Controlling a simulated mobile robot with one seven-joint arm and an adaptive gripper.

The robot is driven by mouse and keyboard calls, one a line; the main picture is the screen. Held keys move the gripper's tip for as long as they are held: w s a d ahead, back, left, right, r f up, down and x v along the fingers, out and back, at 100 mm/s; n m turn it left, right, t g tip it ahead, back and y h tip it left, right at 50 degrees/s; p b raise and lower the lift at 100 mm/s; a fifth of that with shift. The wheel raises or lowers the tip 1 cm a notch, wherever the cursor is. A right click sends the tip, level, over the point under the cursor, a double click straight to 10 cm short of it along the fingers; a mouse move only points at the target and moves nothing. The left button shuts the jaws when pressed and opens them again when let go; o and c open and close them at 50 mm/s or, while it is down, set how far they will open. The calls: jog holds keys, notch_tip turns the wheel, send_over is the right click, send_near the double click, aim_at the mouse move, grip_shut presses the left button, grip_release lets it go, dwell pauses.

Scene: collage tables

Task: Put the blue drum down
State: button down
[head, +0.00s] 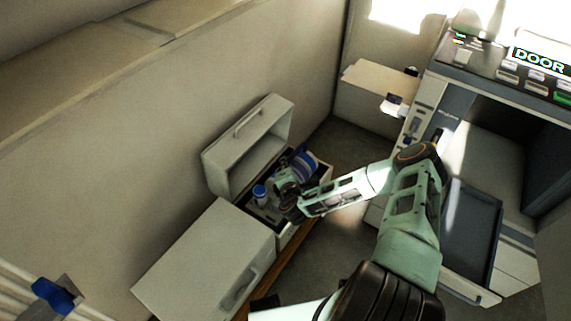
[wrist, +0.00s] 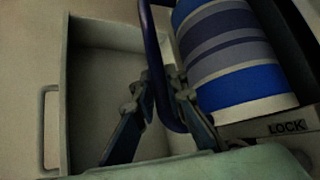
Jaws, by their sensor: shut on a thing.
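The blue drum (head: 303,166) has blue, grey and white bands in the wrist view (wrist: 232,55), where it lies tilted at the upper right. A thin dark blue loop, seemingly its handle (wrist: 153,45), passes between my fingers. My gripper (wrist: 162,85) is shut on this loop, with the drum's body just to the right of the fingers. In the head view my gripper (head: 288,186) is low over the open compartment, beside the drum. The arm partly covers the area, and I cannot tell whether the drum's underside touches anything.
An open compartment (head: 322,170) holds a blue-capped container (head: 259,192). An upright pale lid or drawer with a handle (head: 240,140) stands behind it, and a closed pale cabinet (head: 205,262) is in front. A machine marked DOOR (head: 540,62) is at right. "LOCK" (wrist: 287,127) shows below the drum.

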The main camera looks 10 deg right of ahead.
jog(key=shift+w+f+b, duration=0.15)
jog(key=shift+f+b, duration=0.6)
jog(key=shift+f, duration=0.9)
jog(key=c, duration=2)
grip_release()
jog(key=shift+f, duration=0.2)
jog(key=shift+o, duration=0.2)
jog(key=shift+r, duration=0.15)
jog(key=shift+s+r, duration=0.15)
jog(key=shift+s, duration=0.3)
jog(key=p+v, duration=0.2)
jog(key=v, duration=0.9)
jog(key=shift+p, duration=0.35)
jog(key=shift+s, duration=0.15)
